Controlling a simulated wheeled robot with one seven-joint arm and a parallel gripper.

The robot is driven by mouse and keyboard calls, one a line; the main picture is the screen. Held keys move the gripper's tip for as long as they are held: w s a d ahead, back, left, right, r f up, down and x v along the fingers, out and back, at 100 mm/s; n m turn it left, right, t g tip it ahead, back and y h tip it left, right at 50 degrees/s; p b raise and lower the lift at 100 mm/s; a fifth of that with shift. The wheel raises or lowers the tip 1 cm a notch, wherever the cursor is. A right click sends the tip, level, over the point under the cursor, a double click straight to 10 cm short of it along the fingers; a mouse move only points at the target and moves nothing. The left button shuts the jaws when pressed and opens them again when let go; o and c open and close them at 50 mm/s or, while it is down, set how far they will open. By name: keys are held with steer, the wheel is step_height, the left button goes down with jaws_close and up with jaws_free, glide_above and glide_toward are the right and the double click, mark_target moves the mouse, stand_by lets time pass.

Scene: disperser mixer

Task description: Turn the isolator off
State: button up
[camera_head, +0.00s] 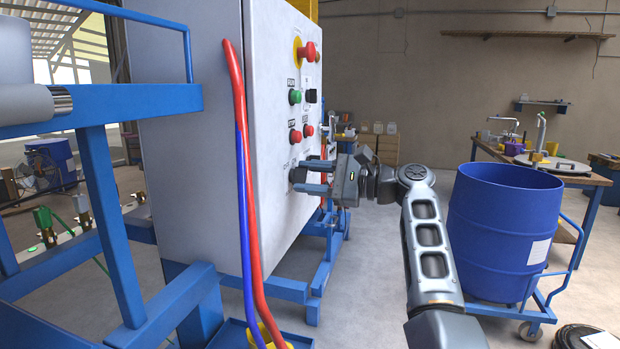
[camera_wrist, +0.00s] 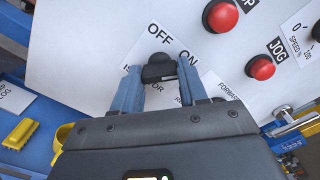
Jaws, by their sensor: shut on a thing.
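The isolator is a small black rotary knob (camera_wrist: 158,67) with OFF and ON printed above it, low on the white control panel (camera_head: 287,120). In the wrist view my gripper (camera_wrist: 160,78) has its two blue-grey fingers on either side of the knob, shut on it. The knob lies across the gap between the fingertips. In the head view my gripper (camera_head: 308,177) reaches the panel from the right, and the fingers partly hide the knob (camera_head: 297,175). The exact angle of the knob's pointer is hard to tell.
Above the knob are red buttons (camera_head: 295,136), a green button (camera_head: 295,97) and a red emergency stop (camera_head: 307,52). Red and blue hoses (camera_head: 243,150) hang down the cabinet's edge. A blue drum (camera_head: 500,225) stands right of my arm. Open floor lies between the cabinet and drum.

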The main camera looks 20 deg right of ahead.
steer(key=shift+f+n+b, duration=0.1)
steer(key=shift+n+b, duration=6.45)
steer(key=shift+n, duration=1.45)
steer(key=o, duration=1.1)
steer(key=shift+c, duration=0.2)
steer(key=shift+d, duration=0.1)
